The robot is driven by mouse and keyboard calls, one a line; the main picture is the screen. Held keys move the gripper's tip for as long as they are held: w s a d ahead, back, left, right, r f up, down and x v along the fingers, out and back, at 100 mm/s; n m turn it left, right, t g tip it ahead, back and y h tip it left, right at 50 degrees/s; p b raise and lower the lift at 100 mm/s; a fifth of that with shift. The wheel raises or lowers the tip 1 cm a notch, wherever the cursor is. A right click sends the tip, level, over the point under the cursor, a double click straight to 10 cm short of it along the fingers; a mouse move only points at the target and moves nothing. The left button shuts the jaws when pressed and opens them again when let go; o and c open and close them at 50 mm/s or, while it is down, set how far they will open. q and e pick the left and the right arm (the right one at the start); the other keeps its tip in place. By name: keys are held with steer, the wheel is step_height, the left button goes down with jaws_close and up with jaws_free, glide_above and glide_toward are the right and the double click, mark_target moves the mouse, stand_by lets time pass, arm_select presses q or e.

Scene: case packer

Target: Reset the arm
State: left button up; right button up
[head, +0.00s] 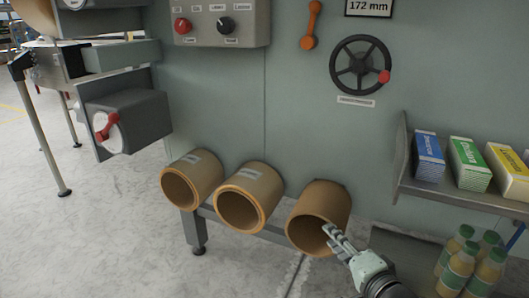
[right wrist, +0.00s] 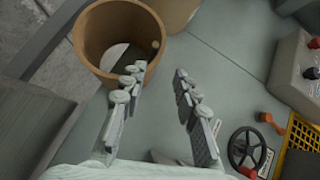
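My right gripper (head: 338,240) is at the lower right of the head view, at the mouth of the rightmost brown tube (head: 322,200). In the right wrist view its two fingers (right wrist: 158,92) stand well apart with nothing between them. The tube's open end (right wrist: 88,62) is just beyond the left finger there. I cannot tell whether a finger touches the rim. My left gripper is not in view.
Two more brown tubes (head: 193,178) (head: 249,197) sit left along the machine front. Above are a control box (head: 221,22), an orange lever (head: 311,25) and a handwheel (head: 360,65). A shelf (head: 462,195) with boxes and several bottles (head: 459,268) stand right.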

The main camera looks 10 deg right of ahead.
steer(key=s+d+f+n+g+h, duration=0.1)
steer(key=s+f+n+g, duration=0.2)
steer(key=f, duration=0.6)
steer(key=s+d+f+n+g+h, duration=0.1)
steer(key=s+d+f+n+g, duration=0.2)
steer(key=f, duration=0.6)
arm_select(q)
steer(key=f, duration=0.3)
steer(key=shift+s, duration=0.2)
arm_select(e)
steer(key=s+a+f+n+g+h, duration=0.1)
steer(key=s+f+n+g, duration=0.5)
steer(key=s+f, duration=0.9)
steer(key=s+n, duration=0.1)
steer(key=n, duration=0.1)
steer(key=shift+s+n+g, duration=0.15)
steer(key=shift+n+g, duration=0.15)
